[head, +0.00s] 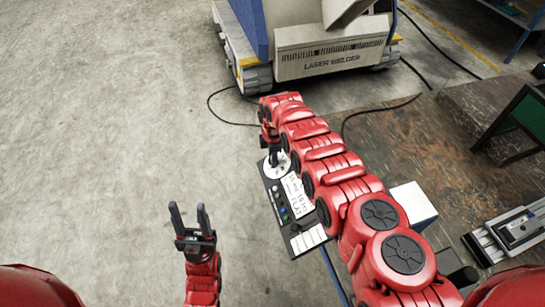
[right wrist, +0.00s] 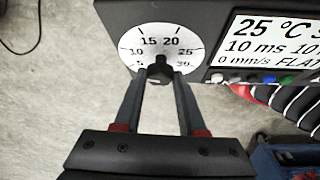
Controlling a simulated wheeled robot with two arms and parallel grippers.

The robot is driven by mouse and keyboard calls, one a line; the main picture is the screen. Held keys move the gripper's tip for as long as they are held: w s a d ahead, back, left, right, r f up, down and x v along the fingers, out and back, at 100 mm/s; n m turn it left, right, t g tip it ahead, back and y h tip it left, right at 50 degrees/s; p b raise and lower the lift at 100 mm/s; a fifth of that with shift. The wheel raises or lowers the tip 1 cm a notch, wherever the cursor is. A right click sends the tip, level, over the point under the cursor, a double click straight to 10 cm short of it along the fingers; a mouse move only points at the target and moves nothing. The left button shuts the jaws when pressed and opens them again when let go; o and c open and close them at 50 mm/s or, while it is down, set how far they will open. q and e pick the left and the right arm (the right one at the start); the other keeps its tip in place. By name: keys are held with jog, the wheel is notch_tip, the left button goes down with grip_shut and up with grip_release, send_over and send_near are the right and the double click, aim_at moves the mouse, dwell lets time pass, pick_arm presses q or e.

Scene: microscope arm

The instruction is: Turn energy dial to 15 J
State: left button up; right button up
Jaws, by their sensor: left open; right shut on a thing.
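The energy dial (right wrist: 143,45) is a round white face with numbers from 5 to 30, with 15 and 20 at the top. Its black knob (right wrist: 160,67) sits at the centre; I cannot tell for sure which number it points at. My right gripper (right wrist: 160,78) is shut on the knob, one finger on each side. In the head view the dial (head: 281,168) is at the far end of the black control panel (head: 267,182), partly hidden by my right gripper (head: 272,152). My left gripper (head: 188,212) is open and empty, left of the panel over the floor.
The panel's display (right wrist: 275,42) reads 25 °C and 10 ms, among other lines. Coloured buttons (head: 283,211) run along the panel. A laser welder (head: 330,62) stands on the floor behind. A brown table (head: 420,150) is at the right. The floor at left is clear.

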grip_shut()
jog(key=shift+r+p, duration=0.1)
jog(key=shift+p, duration=0.2)
jog(key=m+t+p, duration=0.1)
jog(key=p, duration=0.4)
jog(key=m+t+p, duration=0.1)
jog(key=m+p, duration=0.1)
jog(key=p, duration=0.3)
jog(key=shift+s, duration=0.35)
jog(key=shift+m+t+p, duration=0.4)
jog(key=shift+m+p, duration=0.2)
jog(key=shift+p, duration=0.45)
jog(key=shift+s+a+f+m+t+p, duration=0.1)
jog(key=shift+f+m+t+p, duration=0.15)
jog(key=shift+m+p, duration=0.35)
jog(key=shift+t+p, duration=0.25)
jog(key=shift+p, duration=0.05)
jog(key=shift+m+t, duration=0.4)
jog(key=shift+m, duration=0.3)
jog(key=shift+m+h, duration=0.4)
